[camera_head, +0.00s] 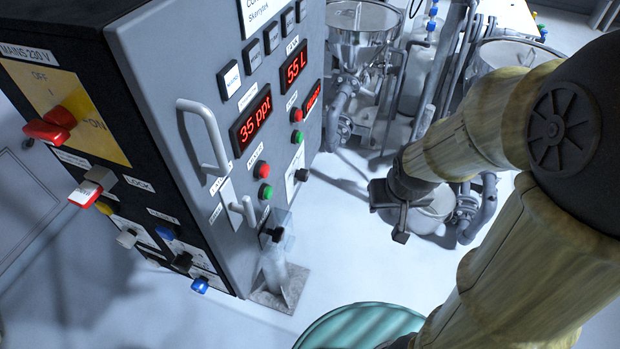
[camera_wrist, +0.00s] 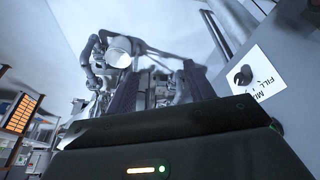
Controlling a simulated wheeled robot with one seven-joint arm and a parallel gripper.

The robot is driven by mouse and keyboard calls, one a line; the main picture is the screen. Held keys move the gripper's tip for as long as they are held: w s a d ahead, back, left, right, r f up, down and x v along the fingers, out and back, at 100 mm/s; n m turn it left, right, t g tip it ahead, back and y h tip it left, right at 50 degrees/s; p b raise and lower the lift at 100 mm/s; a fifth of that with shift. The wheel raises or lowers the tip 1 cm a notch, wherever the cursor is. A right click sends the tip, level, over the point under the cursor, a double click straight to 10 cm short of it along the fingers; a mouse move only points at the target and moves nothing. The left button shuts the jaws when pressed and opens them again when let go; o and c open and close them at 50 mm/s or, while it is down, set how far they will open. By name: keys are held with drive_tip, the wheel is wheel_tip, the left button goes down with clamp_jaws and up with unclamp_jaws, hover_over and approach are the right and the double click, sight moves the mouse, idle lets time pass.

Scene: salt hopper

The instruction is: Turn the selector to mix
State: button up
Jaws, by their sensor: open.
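The selector (camera_head: 301,175) is a small dark knob on a white plate, low on the right part of the grey cabinet front. In the wrist view the selector (camera_wrist: 243,76) is a black knob at the right, on a white plate (camera_wrist: 262,78) with the words FILL and, partly cut off, MIX. Its exact pointing direction is hard to tell. My gripper (camera_head: 401,222) is to the right of the cabinet, apart from the selector. In the wrist view my gripper (camera_wrist: 158,88) has its two dark fingers spread with nothing between them; the selector lies outside them, to their right.
The grey cabinet (camera_head: 160,80) carries red displays, buttons, a large handle (camera_head: 205,140) and a smaller lever (camera_head: 243,208). Steel hoppers and pipes (camera_head: 360,40) stand behind. A green round vessel (camera_head: 350,328) is below. Pale floor lies between.

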sight(307, 177)
drive_tip(key=w+d+f+n+t+y+b, duration=0.1)
drive_tip(key=w+f+n+t+y+b, duration=0.25)
drive_tip(key=w, duration=0.55)
drive_tip(key=w+d+f+n+t+y+b, duration=0.1)
drive_tip(key=w+d+n+t+b, duration=0.15)
drive_tip(key=w+t+b, duration=0.5)
drive_tip(key=s+a+f+n+g+y+b, duration=0.3)
drive_tip(key=s+f+n+g+y+b, duration=0.2)
drive_tip(key=y, duration=0.8)
drive_tip(key=s+n+g, duration=0.1)
drive_tip(key=n+g, duration=0.1)
drive_tip(key=g, duration=0.1)
drive_tip(key=shift+s+a+f+n+g+b, duration=0.25)
drive_tip(key=shift+s+a+n+g+b, duration=0.05)
drive_tip(key=shift+s+a+b, duration=0.1)
drive_tip(key=shift+w, duration=0.1)
drive_tip(key=x, duration=1.7)
drive_tip(key=shift+a+f, duration=0.15)
drive_tip(key=shift+c, duration=0.4)
